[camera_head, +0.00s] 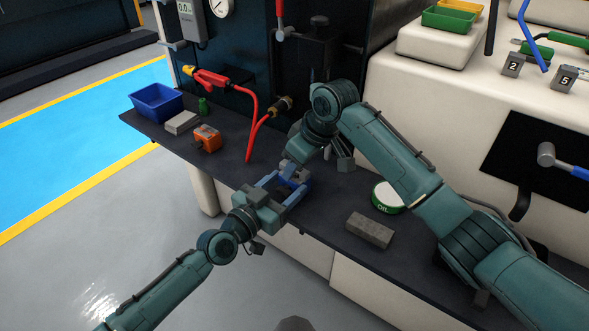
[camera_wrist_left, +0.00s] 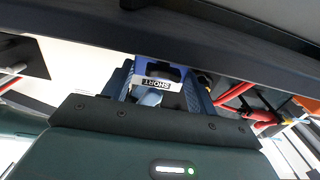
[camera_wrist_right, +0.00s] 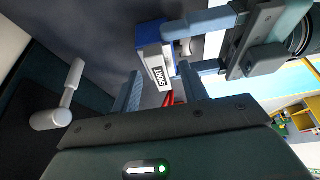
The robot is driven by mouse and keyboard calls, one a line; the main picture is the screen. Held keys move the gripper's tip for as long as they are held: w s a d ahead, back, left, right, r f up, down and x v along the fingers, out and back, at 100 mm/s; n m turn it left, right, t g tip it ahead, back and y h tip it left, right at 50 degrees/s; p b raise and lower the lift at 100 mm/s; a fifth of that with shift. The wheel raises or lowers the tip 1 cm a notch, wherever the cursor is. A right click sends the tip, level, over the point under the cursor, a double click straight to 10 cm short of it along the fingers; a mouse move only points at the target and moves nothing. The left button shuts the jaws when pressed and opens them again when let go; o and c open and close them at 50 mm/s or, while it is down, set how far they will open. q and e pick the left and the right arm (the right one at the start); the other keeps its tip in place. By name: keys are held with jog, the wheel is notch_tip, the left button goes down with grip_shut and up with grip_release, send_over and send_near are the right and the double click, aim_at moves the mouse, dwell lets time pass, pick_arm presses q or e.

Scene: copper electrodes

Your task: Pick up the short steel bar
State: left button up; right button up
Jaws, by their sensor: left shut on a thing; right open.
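A blue holder with a white SHORT label (camera_wrist_left: 158,84) is between the fingers of my left gripper (camera_head: 283,187), which is shut on it near the bench's front edge. The label also shows in the right wrist view (camera_wrist_right: 158,76). A small pale metallic piece (camera_wrist_left: 150,99) shows by the holder; I cannot tell whether it is the short steel bar. No bar is clearly visible in the head view. My right gripper (camera_wrist_right: 160,86) is open and empty, with the holder beyond its fingertips. In the head view its fingers are partly hidden beside the holder.
A grey block (camera_head: 370,230) and a green-rimmed round tin (camera_head: 388,197) lie on the dark bench to the right. An orange box (camera_head: 207,138), another grey block (camera_head: 181,123), a blue bin (camera_head: 157,102) and a red hose (camera_head: 252,125) are at the left.

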grip_shut()
dwell(0.3)
jog(key=shift+r, duration=0.2)
notch_tip(320, 180, up, 10)
jog(key=shift+f, duration=0.15)
dwell(0.3)
pick_arm(q)
jog(key=o, duration=1.3)
